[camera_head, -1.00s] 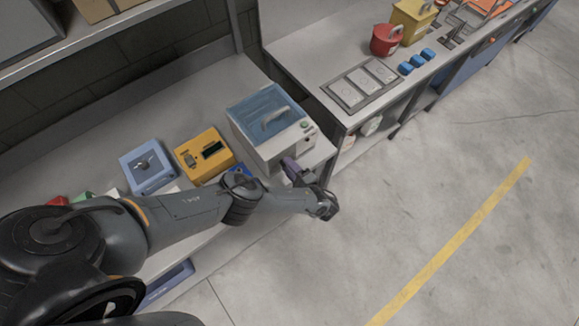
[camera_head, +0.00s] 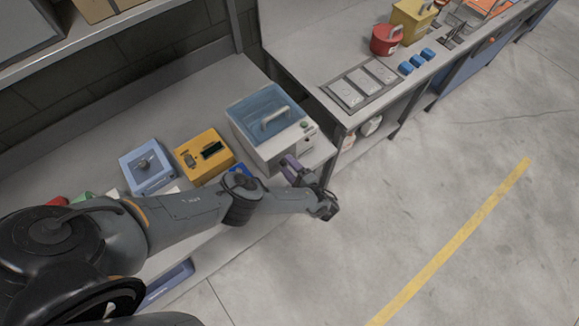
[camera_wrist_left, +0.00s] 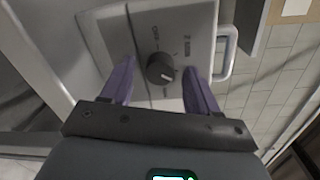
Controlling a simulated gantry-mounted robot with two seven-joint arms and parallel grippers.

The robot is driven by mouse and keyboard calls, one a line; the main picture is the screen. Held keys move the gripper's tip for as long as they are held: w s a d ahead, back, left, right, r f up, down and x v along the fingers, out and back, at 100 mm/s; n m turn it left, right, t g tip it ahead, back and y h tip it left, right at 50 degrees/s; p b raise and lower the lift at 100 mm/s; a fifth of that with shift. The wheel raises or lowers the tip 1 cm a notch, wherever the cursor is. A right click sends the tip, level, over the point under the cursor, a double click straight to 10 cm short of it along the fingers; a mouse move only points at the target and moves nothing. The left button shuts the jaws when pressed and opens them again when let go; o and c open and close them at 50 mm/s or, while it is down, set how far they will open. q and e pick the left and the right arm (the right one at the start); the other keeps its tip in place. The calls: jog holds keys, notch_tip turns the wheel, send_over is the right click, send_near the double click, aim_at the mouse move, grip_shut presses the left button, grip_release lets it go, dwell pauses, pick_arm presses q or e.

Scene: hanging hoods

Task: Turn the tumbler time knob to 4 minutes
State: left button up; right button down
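The tumbler (camera_head: 262,144) is a pale box with a blue see-through lid and handle, on the bench in the head view. In the left wrist view its front panel (camera_wrist_left: 150,35) shows a round dark time knob (camera_wrist_left: 160,68) with printed marks around it. My left gripper (camera_wrist_left: 160,70) is open, with one purple finger on each side of the knob and a gap on both sides. In the head view the left gripper (camera_head: 291,168) is at the tumbler's front. Whether the fingertips touch the panel is unclear. My right gripper is out of view.
A yellow device (camera_head: 204,156) and a blue device (camera_head: 148,167) stand left of the tumbler on the bench. The floor in front is clear.

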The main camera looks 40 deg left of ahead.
pick_arm(q)
jog(key=shift+d, duration=0.1)
jog(key=s+d, duration=0.1)
jog(key=d, duration=0.9)
jog(key=shift+s+d+r+b, duration=0.25)
jog(key=shift+s+b, duration=0.15)
jog(key=shift+b, duration=0.05)
